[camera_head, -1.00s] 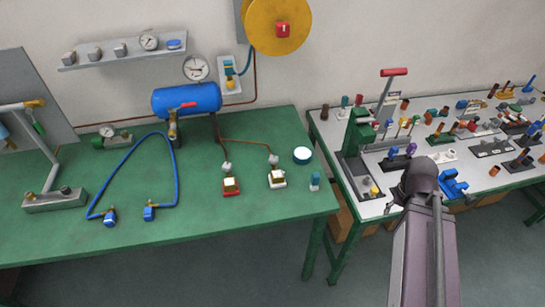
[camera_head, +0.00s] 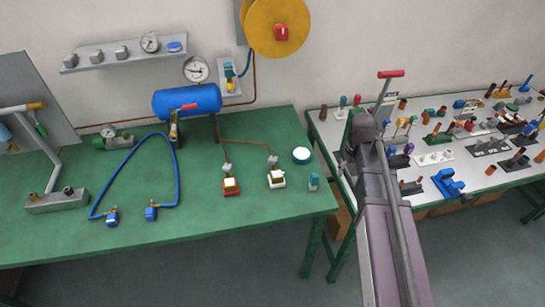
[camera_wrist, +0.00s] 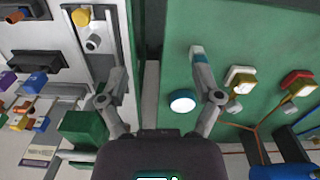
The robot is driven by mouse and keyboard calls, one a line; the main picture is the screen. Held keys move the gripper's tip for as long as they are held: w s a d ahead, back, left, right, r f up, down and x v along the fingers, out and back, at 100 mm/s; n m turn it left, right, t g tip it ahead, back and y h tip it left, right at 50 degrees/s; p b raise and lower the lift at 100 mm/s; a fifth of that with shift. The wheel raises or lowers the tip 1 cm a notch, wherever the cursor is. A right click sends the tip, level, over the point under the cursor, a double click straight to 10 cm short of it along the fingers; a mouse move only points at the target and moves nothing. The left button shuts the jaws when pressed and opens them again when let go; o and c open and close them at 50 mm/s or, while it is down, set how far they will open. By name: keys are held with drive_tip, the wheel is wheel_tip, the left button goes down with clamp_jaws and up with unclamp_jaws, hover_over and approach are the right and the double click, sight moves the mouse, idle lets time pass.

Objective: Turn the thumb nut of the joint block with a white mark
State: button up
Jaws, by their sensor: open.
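The joint block with a white mark (camera_head: 277,179) stands on the green table, with a brass-coloured body on a white base. A second joint block (camera_head: 231,187) with a red base stands left of it. In the wrist view the white block (camera_wrist: 240,80) lies right of my gripper (camera_wrist: 159,68), and the red block (camera_wrist: 298,84) lies farther right. My gripper is open and empty, with its fingers wide apart over the gap between the two tables. It is apart from both blocks. In the head view my arm hides the gripper. I cannot make out the thumb nuts clearly.
A round white-topped blue cap (camera_head: 301,155) and a small teal piece (camera_head: 314,182) stand right of the white block. Copper pipes run behind the blocks to the blue tank (camera_head: 187,99). A blue hose (camera_head: 175,170) lies left. The right table (camera_head: 455,170) is crowded.

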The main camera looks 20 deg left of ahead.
drive_tip(key=w+a+r+n+p, duration=0.1)
drive_tip(key=w+a+n, duration=0.2)
drive_tip(key=a, duration=0.5)
drive_tip(key=w+a+r+n, duration=0.1)
drive_tip(key=w+a+n, duration=0.2)
drive_tip(key=a, duration=0.5)
drive_tip(key=n+p, duration=0.1)
drive_tip(key=n, duration=0.4)
hover_over(273, 158)
drive_tip(key=shift+r, duration=0.3)
drive_tip(key=shift+f, duration=0.1)
wheel_tip(273, 158, down, 14)
drive_tip(key=b, duration=1.3)
drive_tip(key=shift+r+b, duration=0.2)
drive_tip(key=shift+b, duration=0.1)
